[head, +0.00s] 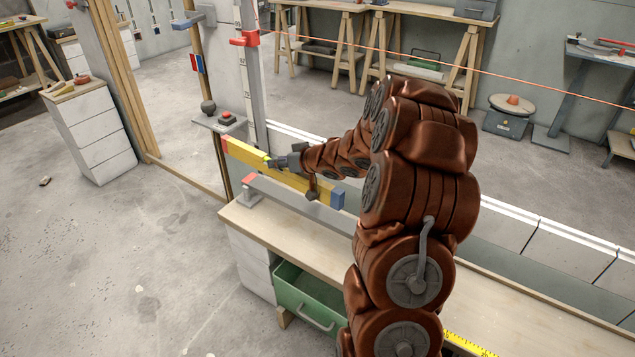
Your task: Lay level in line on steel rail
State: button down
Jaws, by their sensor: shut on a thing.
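The level (322,191) is a long yellow bar with a red far-left end and a blue near-right end. My gripper (270,162) is shut on the level, left of its middle. The steel rail (300,206) is a grey bar with a red patch at its left end, on a small grey support on the bench. The level appears above and behind the rail, running roughly the same way. A gap shows between them at the left; contact at the right cannot be told. My arm hides the rail's right end.
The wooden bench (520,318) has bare top at the right, with a yellow tape measure (468,344) at its front edge. A green drawer (305,300) stands open below. A grey upright post (248,75) with a red clamp (244,40) rises behind the level's left end.

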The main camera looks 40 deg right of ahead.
jog(key=shift+n+y, duration=0.4)
jog(key=s+d+f+b, duration=0.1)
jog(key=s+d+f, duration=0.1)
jog(key=f, duration=0.1)
jog(key=s+d+f+b, duration=0.1)
jog(key=s+d+f, duration=0.1)
jog(key=d+f, duration=0.1)
jog(key=s+d+f+b, duration=0.1)
jog(key=s+d+f, duration=0.2)
jog(key=f, duration=0.2)
jog(key=shift+b, duration=0.3)
jog(key=shift+p, duration=0.3)
jog(key=shift+f, duration=0.25)
jog(key=shift+f, duration=0.15)
jog(key=c, duration=0.8)
grip_release()
